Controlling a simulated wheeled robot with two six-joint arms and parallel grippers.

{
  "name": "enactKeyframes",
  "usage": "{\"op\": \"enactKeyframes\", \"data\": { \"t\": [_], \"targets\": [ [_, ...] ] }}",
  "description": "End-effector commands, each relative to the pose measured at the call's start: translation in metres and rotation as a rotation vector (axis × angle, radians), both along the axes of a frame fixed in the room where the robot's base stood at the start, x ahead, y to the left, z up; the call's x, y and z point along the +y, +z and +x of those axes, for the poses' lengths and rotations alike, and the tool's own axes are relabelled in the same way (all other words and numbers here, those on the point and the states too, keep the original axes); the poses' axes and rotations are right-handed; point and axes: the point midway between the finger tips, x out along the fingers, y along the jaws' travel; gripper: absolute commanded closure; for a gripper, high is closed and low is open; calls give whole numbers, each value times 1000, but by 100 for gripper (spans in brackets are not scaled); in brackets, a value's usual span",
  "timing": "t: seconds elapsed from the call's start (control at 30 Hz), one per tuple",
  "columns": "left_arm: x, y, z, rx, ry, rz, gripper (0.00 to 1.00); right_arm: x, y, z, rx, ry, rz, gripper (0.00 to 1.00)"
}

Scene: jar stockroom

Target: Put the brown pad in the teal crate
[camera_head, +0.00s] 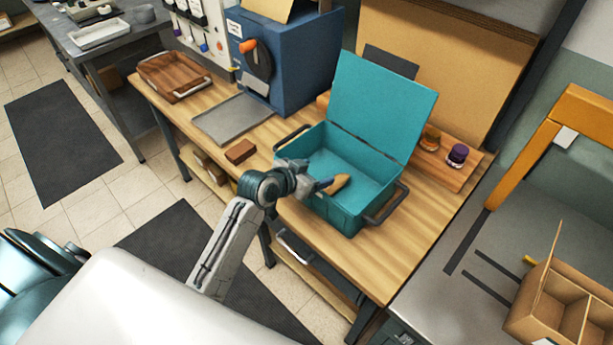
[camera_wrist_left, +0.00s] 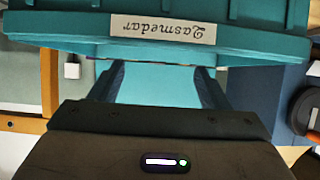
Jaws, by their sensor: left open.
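The teal crate (camera_head: 340,222) stands on the wooden table with its lid (camera_head: 380,102) raised; its wall also shows in the left wrist view (camera_wrist_left: 255,42). My left gripper (camera_head: 327,185) is at the crate's near left side, with its fingertips over the opening. In the left wrist view the fingers (camera_wrist_left: 160,88) are apart with only teal between them. A tan-brown flat piece (camera_head: 341,182) shows beyond the fingertips, inside the crate's outline; I cannot tell whether it touches them. A small brown block (camera_head: 240,151) lies on the table left of the crate. I cannot tell which is the pad. My right gripper is not in view.
A grey tray (camera_head: 232,119), a brown wooden tray (camera_head: 173,76) and a blue machine (camera_head: 290,62) stand left of the crate. Two small jars (camera_head: 457,155) stand on a board to its right. The table's front right part (camera_head: 395,262) is clear.

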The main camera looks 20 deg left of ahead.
Motion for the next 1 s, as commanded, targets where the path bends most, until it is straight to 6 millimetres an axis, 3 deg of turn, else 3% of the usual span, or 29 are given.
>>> {"op": "enactKeyframes", "data": {
  "t": [0.23, 0.83, 0.93, 1.0],
  "targets": [
    [9, 13, -23, -1, 0, 0, 30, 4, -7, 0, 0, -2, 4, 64],
    [9, 15, -27, 3, 0, 0, 30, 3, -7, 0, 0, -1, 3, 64],
    [9, 5, -42, 44, 6, 13, 30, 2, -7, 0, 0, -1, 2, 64],
    [9, -10, -67, 110, 19, 34, 30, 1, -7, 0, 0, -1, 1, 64]
  ]
}}
